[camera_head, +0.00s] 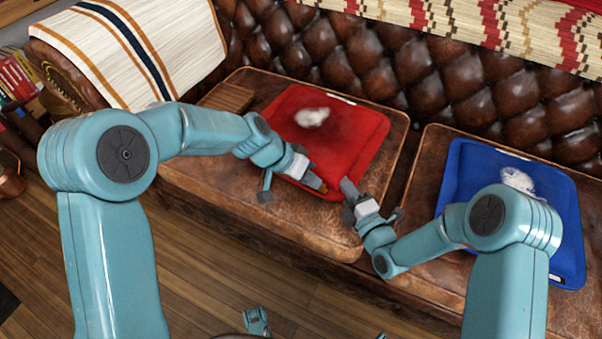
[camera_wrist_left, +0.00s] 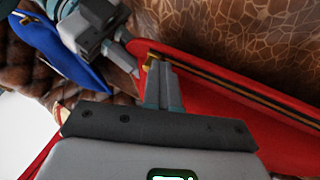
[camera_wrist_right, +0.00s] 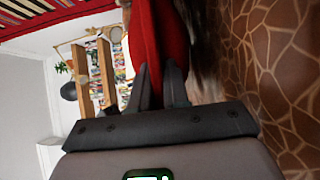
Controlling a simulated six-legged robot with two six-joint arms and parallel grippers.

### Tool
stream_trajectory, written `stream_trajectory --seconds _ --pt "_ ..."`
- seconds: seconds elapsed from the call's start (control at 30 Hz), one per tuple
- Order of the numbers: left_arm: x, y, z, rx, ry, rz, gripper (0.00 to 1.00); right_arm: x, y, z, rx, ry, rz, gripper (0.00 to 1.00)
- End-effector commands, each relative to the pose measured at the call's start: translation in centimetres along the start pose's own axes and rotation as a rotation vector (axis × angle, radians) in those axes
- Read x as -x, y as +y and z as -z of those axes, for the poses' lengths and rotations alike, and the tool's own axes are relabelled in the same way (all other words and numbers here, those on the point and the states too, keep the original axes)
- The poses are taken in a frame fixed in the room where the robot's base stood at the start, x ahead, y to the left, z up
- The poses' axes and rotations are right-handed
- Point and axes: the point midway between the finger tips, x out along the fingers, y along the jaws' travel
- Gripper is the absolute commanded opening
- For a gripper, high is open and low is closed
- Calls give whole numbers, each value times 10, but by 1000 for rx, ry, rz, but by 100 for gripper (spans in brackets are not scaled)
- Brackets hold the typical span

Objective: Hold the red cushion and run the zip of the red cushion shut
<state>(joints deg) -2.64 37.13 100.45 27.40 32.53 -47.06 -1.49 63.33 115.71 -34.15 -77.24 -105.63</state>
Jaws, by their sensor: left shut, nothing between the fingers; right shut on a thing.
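The red cushion (camera_head: 345,125) lies on the brown leather seat, with a white fluffy patch on top. Its zip (camera_wrist_left: 235,92) runs as a dark and brassy line along the red edge in the left wrist view. A brass-coloured zip pull (camera_wrist_left: 150,62) shows at the tips of my left gripper (camera_wrist_left: 161,66). The left fingers (camera_head: 322,186) are shut with nothing between them, at the cushion's front edge. My right gripper (camera_head: 347,188) is shut on the cushion's front right corner; red cloth (camera_wrist_right: 150,35) shows between its fingers (camera_wrist_right: 160,72).
A blue cushion (camera_head: 455,180) with a white fluffy patch lies on the seat to the right. The tufted leather backrest (camera_head: 420,75) rises behind. A striped cloth (camera_head: 130,50) covers the armrest at left. The leather seat front (camera_head: 235,205) is bare.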

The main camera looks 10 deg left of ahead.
Motion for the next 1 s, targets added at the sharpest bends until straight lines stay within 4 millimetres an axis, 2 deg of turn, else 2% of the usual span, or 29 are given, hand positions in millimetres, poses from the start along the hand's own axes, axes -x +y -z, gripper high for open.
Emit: stream_trajectory --seconds 0.27,0.37,0.47,0.57,0.8,1.0 --pt "-1 2 -1 0 -7 -8 0 -1 0 2 1 4 0 0" --pt "2 -4 -1 1 -6 -8 0 -1 0 2 1 4 0 0" --pt "10 -20 -1 4 -3 -4 0 -1 0 2 1 4 0 0" --pt "25 -38 1 3 2 0 0 -1 0 1 1 4 0 0" --pt "85 -36 1 0 4 1 0 0 0 1 1 3 0 0" --pt "112 -36 0 0 0 -1 0 0 0 1 1 2 0 0"
